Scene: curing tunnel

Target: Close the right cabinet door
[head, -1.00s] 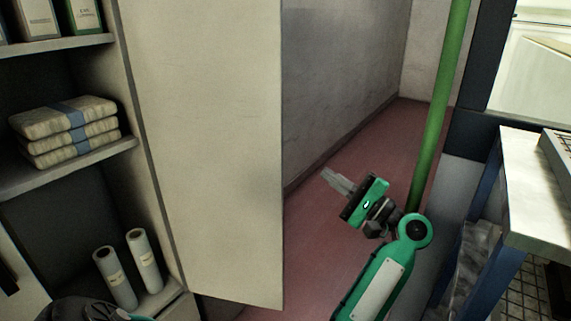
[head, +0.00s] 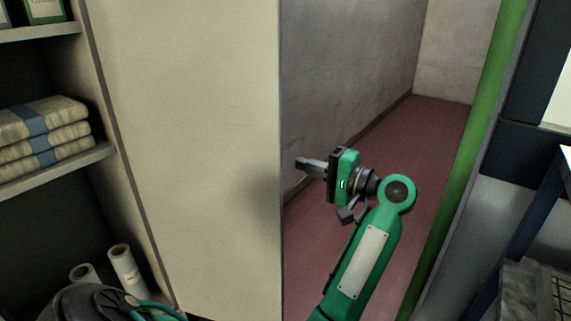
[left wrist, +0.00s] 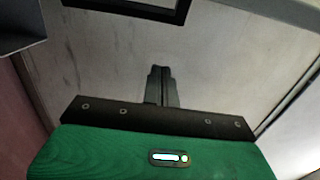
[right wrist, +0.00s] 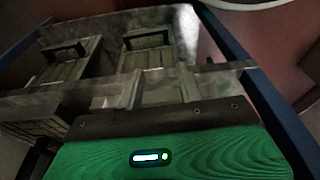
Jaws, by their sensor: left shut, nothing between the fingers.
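The right cabinet door (head: 195,150) is a tall cream panel standing open beside the cabinet shelves. Its free edge runs down the middle of the head view. My left gripper (head: 300,164) is just right of that edge, with its fingers pointing left towards it. I cannot tell whether they touch the door. The fingers are together and empty, as the left wrist view also shows (left wrist: 160,85); a pale, marked surface lies beyond them. My right gripper (right wrist: 158,88) shows only in the right wrist view, its fingers apart with nothing visibly held.
Cabinet shelves (head: 60,170) at left hold folded packs (head: 40,130) and white rolls (head: 126,268). A grey wall (head: 345,80) and red floor (head: 430,150) lie behind my left arm. A green post (head: 475,140) stands at right. Crates (right wrist: 150,60) lie beyond my right gripper.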

